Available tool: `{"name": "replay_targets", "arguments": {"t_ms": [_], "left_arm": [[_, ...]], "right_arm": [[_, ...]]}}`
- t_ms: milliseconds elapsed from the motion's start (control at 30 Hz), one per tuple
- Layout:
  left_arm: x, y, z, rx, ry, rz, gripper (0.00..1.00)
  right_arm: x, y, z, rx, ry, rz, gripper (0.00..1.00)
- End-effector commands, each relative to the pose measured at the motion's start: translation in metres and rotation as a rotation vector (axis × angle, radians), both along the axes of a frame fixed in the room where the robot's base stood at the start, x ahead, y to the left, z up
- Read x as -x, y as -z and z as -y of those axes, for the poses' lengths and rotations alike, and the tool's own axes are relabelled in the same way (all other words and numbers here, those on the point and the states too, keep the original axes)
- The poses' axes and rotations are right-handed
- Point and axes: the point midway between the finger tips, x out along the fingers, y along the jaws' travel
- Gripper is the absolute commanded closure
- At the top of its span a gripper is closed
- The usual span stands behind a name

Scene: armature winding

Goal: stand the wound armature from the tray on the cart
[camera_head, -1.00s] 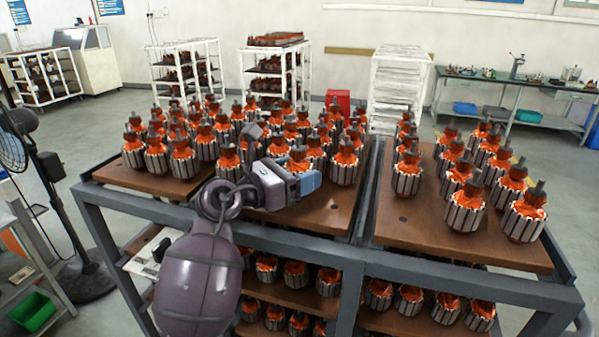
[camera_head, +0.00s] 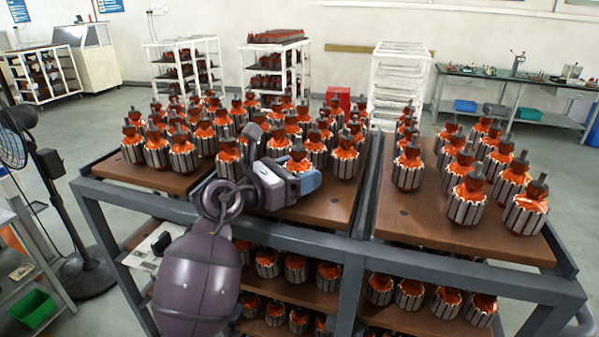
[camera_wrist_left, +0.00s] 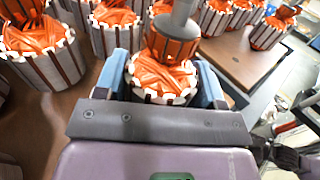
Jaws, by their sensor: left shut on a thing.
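My left gripper (camera_head: 305,181) is over the left board (camera_head: 325,210) of the cart (camera_head: 270,232). Its blue fingers are shut on a wound armature (camera_wrist_left: 162,78), which has orange windings, pale slotted sides and a grey shaft. In the left wrist view the gripper (camera_wrist_left: 163,88) has one finger on each side of it, and it looks upright. In the head view the held armature (camera_head: 298,158) is partly hidden behind the gripper. I cannot tell whether its base touches the board. The tray cannot be made out. My right gripper is not in view.
Many upright armatures (camera_head: 344,158) crowd the left board; more stand on the right board (camera_head: 420,222) and lower shelves. The front strip of both boards is bare. A fan (camera_head: 15,145) stands at left, with a green bin (camera_head: 33,309) below.

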Motion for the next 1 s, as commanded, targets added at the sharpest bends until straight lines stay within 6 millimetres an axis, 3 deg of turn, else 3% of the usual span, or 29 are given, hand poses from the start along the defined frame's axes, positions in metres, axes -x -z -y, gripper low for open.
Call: {"name": "replay_targets", "arguments": {"t_ms": [333,367,533,1000], "left_arm": [[0.0003,-0.0003,0.0003,0.001,0.001,0.001,0.80],[0.0003,-0.0003,0.0003,0.001,0.001,0.001,0.34],[0.0003,-0.0001,0.0003,0.000,0.001,0.000,0.08],[-0.0019,0.0022,-0.0052,-0.002,0.002,-0.004,0.07]], "right_arm": [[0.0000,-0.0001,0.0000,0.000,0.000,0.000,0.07],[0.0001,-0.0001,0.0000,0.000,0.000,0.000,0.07],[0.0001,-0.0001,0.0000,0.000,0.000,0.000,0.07],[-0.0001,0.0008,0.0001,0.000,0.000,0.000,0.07]]}}
